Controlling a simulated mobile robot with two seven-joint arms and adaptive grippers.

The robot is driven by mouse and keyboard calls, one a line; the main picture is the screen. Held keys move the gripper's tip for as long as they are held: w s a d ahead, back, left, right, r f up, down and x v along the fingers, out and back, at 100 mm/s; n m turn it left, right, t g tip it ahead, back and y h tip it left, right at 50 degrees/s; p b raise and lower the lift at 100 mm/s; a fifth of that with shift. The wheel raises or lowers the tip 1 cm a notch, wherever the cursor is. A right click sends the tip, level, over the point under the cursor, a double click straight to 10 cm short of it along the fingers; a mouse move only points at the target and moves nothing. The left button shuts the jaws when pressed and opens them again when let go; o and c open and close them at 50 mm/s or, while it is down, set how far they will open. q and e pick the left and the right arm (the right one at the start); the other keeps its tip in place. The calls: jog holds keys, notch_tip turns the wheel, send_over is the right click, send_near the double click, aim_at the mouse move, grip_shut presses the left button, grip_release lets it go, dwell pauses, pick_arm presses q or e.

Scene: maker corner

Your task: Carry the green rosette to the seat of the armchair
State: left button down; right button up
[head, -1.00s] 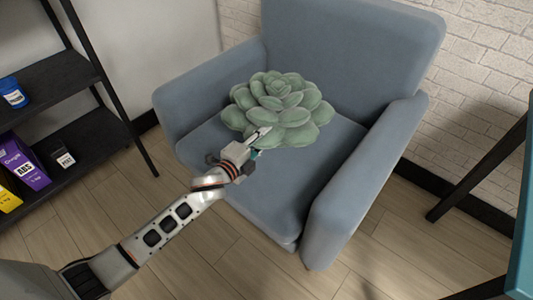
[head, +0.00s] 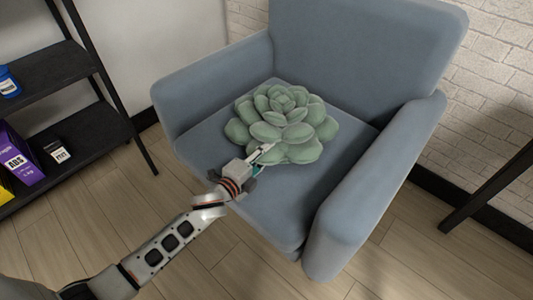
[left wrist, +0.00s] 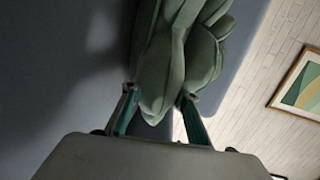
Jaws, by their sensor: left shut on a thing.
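The green rosette (head: 283,121) is a large succulent-shaped thing with thick grey-green petals. In the head view it shows over the seat of the blue-grey armchair (head: 262,203). My left gripper (head: 262,156) is shut on one of its near, lower petals. In the left wrist view the petals of the rosette (left wrist: 165,75) lie between the two fingers of the left gripper (left wrist: 160,105). The rosette's underside is hidden in the head view, so I cannot tell whether it touches the seat. My right gripper is not in view.
A black shelf (head: 95,140) with a purple box (head: 20,157) and small jars stands at the left. The armchair's armrests (head: 372,182) flank the seat. A dark table leg (head: 487,188) stands at the right. Bare wood floor lies in front.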

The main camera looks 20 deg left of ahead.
pick_arm(q)
jog(key=c, duration=1.6)
grip_release()
jog(key=shift+f, duration=0.1)
jog(key=shift+o, duration=0.2)
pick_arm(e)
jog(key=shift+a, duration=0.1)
pick_arm(q)
jog(key=shift+s+r, duration=0.1)
jog(key=shift+r, duration=0.2)
jog(key=p+v, duration=0.2)
jog(key=v, duration=0.8)
jog(key=shift+s+p, duration=0.15)
jog(key=shift+p, duration=0.15)
jog(key=shift+s+a, duration=0.2)
jog(key=shift+s, duration=0.55)
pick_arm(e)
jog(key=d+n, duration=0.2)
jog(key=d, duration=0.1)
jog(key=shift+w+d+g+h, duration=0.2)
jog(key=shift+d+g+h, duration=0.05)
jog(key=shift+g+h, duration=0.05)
